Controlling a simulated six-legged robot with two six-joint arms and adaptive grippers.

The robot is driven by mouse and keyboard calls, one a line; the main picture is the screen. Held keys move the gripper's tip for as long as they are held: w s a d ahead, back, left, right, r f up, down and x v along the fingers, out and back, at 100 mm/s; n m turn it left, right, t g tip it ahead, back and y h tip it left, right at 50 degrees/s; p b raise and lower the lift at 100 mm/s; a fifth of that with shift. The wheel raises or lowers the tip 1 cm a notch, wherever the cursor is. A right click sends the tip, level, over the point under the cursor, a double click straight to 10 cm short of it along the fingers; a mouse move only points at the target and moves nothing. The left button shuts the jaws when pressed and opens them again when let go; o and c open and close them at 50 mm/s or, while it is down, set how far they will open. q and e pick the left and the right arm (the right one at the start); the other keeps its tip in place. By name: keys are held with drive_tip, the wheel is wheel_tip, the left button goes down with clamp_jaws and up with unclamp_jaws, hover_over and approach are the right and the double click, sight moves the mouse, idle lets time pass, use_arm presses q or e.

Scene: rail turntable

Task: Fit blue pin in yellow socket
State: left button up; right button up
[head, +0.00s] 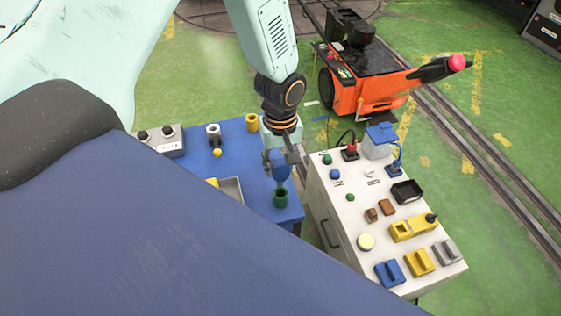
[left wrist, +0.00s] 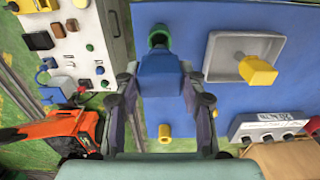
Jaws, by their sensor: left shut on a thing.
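My left gripper (head: 281,172) is shut on the blue pin (head: 280,163), whose blocky blue body also shows between the fingers in the left wrist view (left wrist: 161,78). The pin's lower end is hard to make out. In the head view it hangs just above and behind the green socket (head: 280,199); whether they touch I cannot tell. The yellow socket (head: 252,123) stands upright and apart at the back edge of the blue table; it also shows low in the left wrist view (left wrist: 164,133). My right gripper is not in view.
A grey tray (left wrist: 217,62) holds a yellow block (left wrist: 258,72). A white socket (head: 213,130) stands left of the yellow one, near a grey button box (head: 164,141). A white console (head: 338,216) with knobs and blocks stands close right. An orange cart (head: 367,88) is behind.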

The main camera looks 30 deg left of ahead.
use_arm(q)
wheel_tip(320, 180, up, 3)
drive_tip(key=shift+f+p, duration=0.2)
drive_tip(key=shift+p, duration=1.05)
drive_tip(key=shift+r, duration=1.2)
